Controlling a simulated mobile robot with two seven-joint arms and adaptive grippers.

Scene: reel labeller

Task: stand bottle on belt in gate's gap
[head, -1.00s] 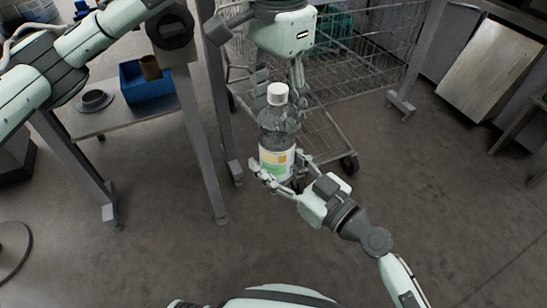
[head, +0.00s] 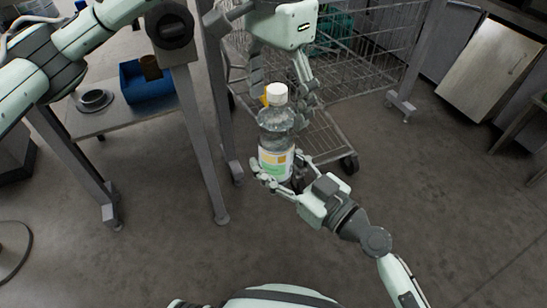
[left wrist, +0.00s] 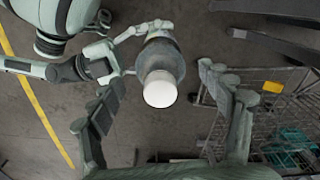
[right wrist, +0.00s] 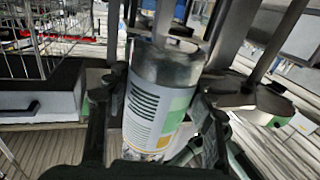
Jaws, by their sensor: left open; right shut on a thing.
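The clear bottle (head: 276,140) has a white cap and a white, green and yellow label. It is held upright in the air above the floor. My right gripper (head: 277,181) is shut around its lower part; the right wrist view shows the bottle (right wrist: 160,95) between the fingers. My left gripper (head: 279,102) is above, pointing down and open, with its fingers spread on either side of the cap. In the left wrist view the cap of the bottle (left wrist: 160,90) lies between the open fingers, apart from them. I cannot make out the belt or the gate's gap.
A low table (head: 125,118) at the left carries a blue bin (head: 146,84) and a dark round part (head: 95,99). A grey frame leg (head: 205,150) stands left of the bottle. A wire cart (head: 355,75) stands behind it. The floor in front is clear.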

